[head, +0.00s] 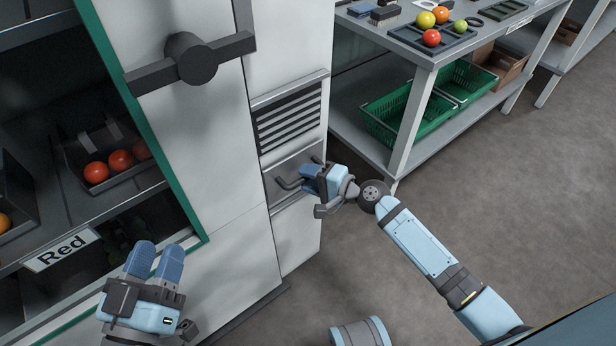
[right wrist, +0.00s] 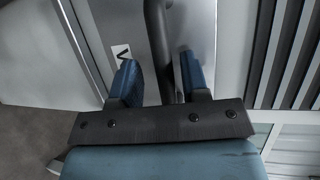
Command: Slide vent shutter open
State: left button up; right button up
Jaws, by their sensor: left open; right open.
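The vent (head: 289,118) is a panel of dark slats in the narrow white cabinet face, mostly uncovered. Below it is a plain grey shutter plate (head: 278,182) with a dark bar handle (head: 286,185). My right gripper (head: 309,180) is at this handle. In the right wrist view the two blue fingers of the right gripper (right wrist: 162,78) stand apart on either side of the dark handle bar (right wrist: 156,30); whether they touch it is unclear. The slats also show at the right of that view (right wrist: 287,50). My left gripper (head: 157,260) is open and empty at the lower left, away from the vent.
A cabinet with a green-edged opening holds a tray of tomatoes (head: 112,168) and a "Red" label (head: 62,249). A dark lever (head: 192,60) sticks out above. At right stands a grey table (head: 432,62) with green crates (head: 394,120) beneath. The floor at right is clear.

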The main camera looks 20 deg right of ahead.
pick_arm(q)
jog(key=shift+a+f+g+y+p, duration=0.2)
jog(key=shift+f+g+p, duration=0.1)
jog(key=shift+f, duration=0.25)
jog(key=shift+a+f+g+y+p, duration=0.2)
jog(key=shift+f+g, duration=0.1)
jog(key=shift+f, duration=0.25)
pick_arm(e)
jog(key=v, duration=1.3)
jog(key=shift+s, duration=0.2)
pick_arm(q)
jog(key=shift+w+d+r, duration=0.1)
pick_arm(e)
jog(key=shift+d+r, duration=0.1)
jog(key=shift+r, duration=0.05)
